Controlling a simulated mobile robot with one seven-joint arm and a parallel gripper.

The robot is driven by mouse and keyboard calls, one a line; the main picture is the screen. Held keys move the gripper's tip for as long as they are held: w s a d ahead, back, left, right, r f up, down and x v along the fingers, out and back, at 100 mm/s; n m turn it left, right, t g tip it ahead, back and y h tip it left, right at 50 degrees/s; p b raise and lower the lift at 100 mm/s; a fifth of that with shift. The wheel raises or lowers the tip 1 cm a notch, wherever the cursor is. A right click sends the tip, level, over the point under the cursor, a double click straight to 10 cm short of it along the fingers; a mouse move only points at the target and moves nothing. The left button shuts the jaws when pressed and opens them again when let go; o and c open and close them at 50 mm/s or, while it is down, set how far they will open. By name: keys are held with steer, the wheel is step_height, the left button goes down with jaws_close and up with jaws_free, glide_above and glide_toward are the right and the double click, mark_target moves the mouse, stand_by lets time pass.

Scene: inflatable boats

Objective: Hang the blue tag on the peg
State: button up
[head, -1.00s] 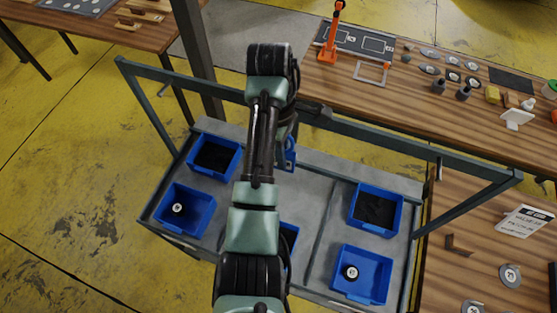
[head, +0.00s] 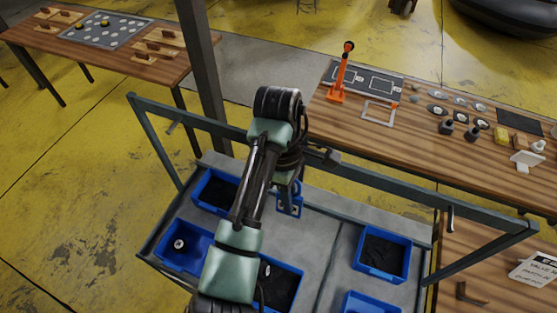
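The blue tag (head: 290,203), with a cut-out in it, hangs just below my gripper (head: 289,184), above the grey tray of the cart. My gripper looks shut on its upper end, but my arm hides most of the fingers. A peg (head: 173,128) sticks out from the left part of the green rail (head: 378,169), and another peg (head: 451,218) from its right part. A dark fitting (head: 325,155) shows on the rail just right of my gripper. The tag is on the near side of the rail, and no peg visibly passes through it.
Blue bins stand in the cart: left ones (head: 205,204) and (head: 162,262), a middle one (head: 297,277) partly behind my arm, and right ones (head: 358,262) and (head: 346,309). A dark post (head: 196,70) rises behind the rail. A wooden bench (head: 340,127) holds an orange stand (head: 338,88).

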steer(key=shift+w+a+r, duration=0.75)
steer(key=shift+w+r, duration=0.1)
steer(key=shift+r, duration=5.5)
steer(key=w+d+r+m+t+h+b, duration=0.3)
steer(key=w+d+m+t+b, duration=0.35)
steer(key=d, duration=0.55)
steer(key=w+d+r+m+t+h+b, duration=0.35)
steer(key=d+r+t, duration=0.25)
steer(key=r, duration=0.3)
steer(key=s+a+r+m+t+b, duration=0.3)
steer(key=r+m+t, duration=0.1)
steer(key=r+t, duration=0.35)
steer(key=s+a+r+t+y+b, duration=0.4)
steer(key=s+a+r+t+y, duration=0.3)
steer(key=s+a, duration=0.5)
steer(key=shift+s+a+r+m+t+y, duration=0.15)
steer(key=shift+a+r+m+t+y, duration=0.25)
steer(key=shift+t, duration=0.7)
